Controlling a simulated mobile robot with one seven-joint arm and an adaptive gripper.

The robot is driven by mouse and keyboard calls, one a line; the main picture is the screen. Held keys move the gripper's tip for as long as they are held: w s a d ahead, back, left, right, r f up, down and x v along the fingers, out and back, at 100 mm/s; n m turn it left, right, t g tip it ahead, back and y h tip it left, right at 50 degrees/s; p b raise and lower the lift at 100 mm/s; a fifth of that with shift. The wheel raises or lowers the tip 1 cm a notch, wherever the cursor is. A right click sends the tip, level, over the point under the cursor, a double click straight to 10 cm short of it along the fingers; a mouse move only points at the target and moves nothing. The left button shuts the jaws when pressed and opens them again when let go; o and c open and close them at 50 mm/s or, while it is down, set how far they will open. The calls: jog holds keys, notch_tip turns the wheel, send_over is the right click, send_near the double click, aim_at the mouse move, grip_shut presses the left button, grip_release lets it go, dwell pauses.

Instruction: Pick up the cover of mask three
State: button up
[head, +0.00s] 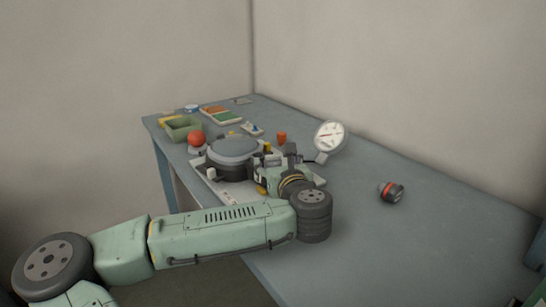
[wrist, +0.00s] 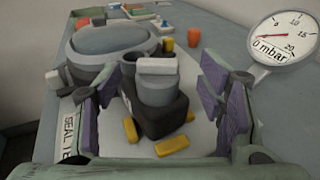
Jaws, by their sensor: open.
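In the wrist view a black mask-like body (wrist: 152,115) carries a grey cylinder (wrist: 157,90) with a pale block-shaped piece (wrist: 158,66) at its top. I cannot tell for sure which part is the cover of mask three. My gripper (wrist: 160,78) is open, its purple pads standing apart on the left and right of this object, with a gap on both sides. In the head view my gripper (head: 274,166) is over the board beside the large grey round drum, and it hides most of the black object.
A large grey drum (wrist: 112,42) stands close behind left. A dial gauge (wrist: 284,36) marked mbar rises at right. Yellow blocks (wrist: 172,146) lie around the black body. An orange cup (wrist: 193,37) stands behind. A dark red-banded cylinder (head: 391,191) lies on the otherwise clear right tabletop (head: 440,215).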

jog(key=shift+x, duration=1.3)
jog(key=shift+c, duration=0.5)
jog(key=c, duration=0.8)
